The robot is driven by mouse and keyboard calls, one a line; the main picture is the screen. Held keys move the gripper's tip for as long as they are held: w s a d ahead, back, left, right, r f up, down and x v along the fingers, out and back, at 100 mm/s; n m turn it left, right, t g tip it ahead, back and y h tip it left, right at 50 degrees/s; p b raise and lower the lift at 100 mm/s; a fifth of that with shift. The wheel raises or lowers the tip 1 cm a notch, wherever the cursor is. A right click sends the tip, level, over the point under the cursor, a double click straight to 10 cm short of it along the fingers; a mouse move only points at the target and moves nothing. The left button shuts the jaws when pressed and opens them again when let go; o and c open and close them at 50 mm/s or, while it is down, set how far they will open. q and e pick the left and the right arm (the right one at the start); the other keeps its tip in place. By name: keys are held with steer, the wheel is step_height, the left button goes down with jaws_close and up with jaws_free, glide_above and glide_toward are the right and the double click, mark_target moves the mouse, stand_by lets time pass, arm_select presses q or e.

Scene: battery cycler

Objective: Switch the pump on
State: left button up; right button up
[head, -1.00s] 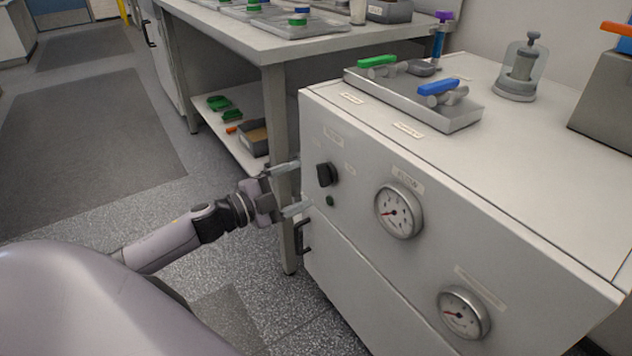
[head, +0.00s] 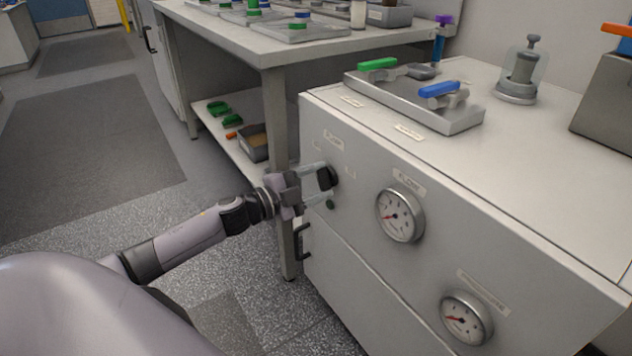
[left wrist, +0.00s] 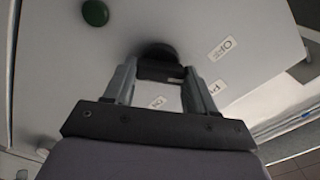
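The pump switch is a black knob (head: 327,178) on the front panel of the grey cabinet, under a small label (head: 333,139). My left gripper (head: 318,182) is at the panel with one finger above and one below the knob. In the left wrist view, the knob (left wrist: 158,57) fills the space between the fingertips (left wrist: 161,75), and the fingers appear closed on its sides. A small green round light (head: 330,204) sits just below the knob; it also shows in the left wrist view (left wrist: 95,13). My right gripper is not in view.
Two dial gauges (head: 400,215) and (head: 466,318) sit right of the knob on the cabinet (head: 350,240). A tray with green and blue valve handles (head: 438,89) lies on top. A workbench (head: 275,50) stands behind, left of the cabinet. The floor at left is clear.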

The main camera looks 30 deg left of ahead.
arm_select(q)
steer(key=c, duration=0.4)
steer(key=shift+m, duration=0.3)
steer(key=m, duration=0.6)
steer(key=shift+f+m+b, duration=0.15)
steer(key=shift+m+b, duration=0.15)
steer(key=m, duration=0.3)
steer(key=shift+b, duration=0.4)
steer(key=shift+m, duration=0.8)
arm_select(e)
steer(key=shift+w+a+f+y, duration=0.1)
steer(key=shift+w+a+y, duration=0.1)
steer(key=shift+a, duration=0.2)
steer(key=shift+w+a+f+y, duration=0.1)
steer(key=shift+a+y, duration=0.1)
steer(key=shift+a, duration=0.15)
